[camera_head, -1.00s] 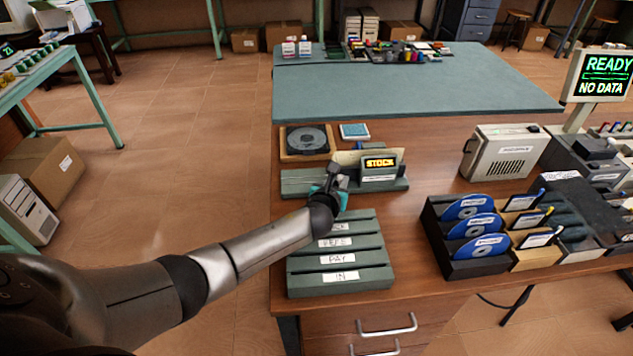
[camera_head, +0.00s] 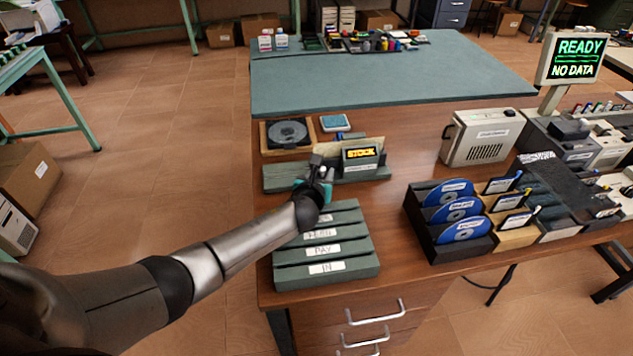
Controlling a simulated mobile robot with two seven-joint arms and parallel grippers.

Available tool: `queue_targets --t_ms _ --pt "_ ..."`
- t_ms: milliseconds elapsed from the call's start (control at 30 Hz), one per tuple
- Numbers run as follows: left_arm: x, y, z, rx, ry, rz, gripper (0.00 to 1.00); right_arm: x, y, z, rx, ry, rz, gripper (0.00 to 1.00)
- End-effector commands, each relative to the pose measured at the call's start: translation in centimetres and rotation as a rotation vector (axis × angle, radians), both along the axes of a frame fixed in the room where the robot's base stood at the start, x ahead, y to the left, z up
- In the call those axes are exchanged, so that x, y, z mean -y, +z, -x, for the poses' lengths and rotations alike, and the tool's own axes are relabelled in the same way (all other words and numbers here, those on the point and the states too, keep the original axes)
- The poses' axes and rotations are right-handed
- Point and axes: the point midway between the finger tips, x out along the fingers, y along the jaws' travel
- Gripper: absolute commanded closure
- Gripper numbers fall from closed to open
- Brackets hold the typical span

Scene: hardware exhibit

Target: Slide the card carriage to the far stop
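The card carriage (camera_head: 366,164) is a small grey-green block with a yellow-lit STOCK sign, standing at the right part of a grey-green rail base (camera_head: 283,178). A tan card (camera_head: 334,150) stands upright in or behind it, partly hidden. My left gripper (camera_head: 322,168), dark with teal parts, is at the carriage's left side, close to the card. Whether it touches the carriage or card, and whether its fingers are closed, I cannot tell. My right gripper is out of view.
A slotted rack (camera_head: 326,267) with labels, one reading PAY, lies in front, partly under my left arm. A disc tray (camera_head: 286,135) sits behind the rail. A beige box (camera_head: 482,140) and a dark disc rack (camera_head: 457,253) stand to the right. A monitor (camera_head: 573,60) reads READY, NO DATA.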

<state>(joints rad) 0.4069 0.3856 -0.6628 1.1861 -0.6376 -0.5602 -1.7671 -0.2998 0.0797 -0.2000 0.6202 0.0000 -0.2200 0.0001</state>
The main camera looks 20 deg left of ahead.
Motion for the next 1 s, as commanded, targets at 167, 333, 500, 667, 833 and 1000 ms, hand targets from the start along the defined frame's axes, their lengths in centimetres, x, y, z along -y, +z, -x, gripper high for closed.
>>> queue_targets --t_ms 167,333,500,667,833,1000 --pt "0.3 0.9 1.9 -0.002 -0.002 0.000 0.62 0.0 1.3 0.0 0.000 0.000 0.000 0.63" --pt "0.7 2.0 4.4 -0.002 -0.003 -0.001 0.62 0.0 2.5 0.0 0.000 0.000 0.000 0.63" --pt "1.1 3.1 7.1 -0.004 -0.003 0.000 0.62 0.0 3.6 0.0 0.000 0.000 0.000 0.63" --pt "1.5 4.1 9.7 -0.004 -0.002 0.001 0.62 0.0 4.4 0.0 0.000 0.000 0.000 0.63" --pt "1.9 5.0 11.9 -0.003 -0.002 0.000 0.62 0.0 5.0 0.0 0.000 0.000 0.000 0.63" --pt "2.1 5.5 13.2 -0.002 -0.001 0.000 0.62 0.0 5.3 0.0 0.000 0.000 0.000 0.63"
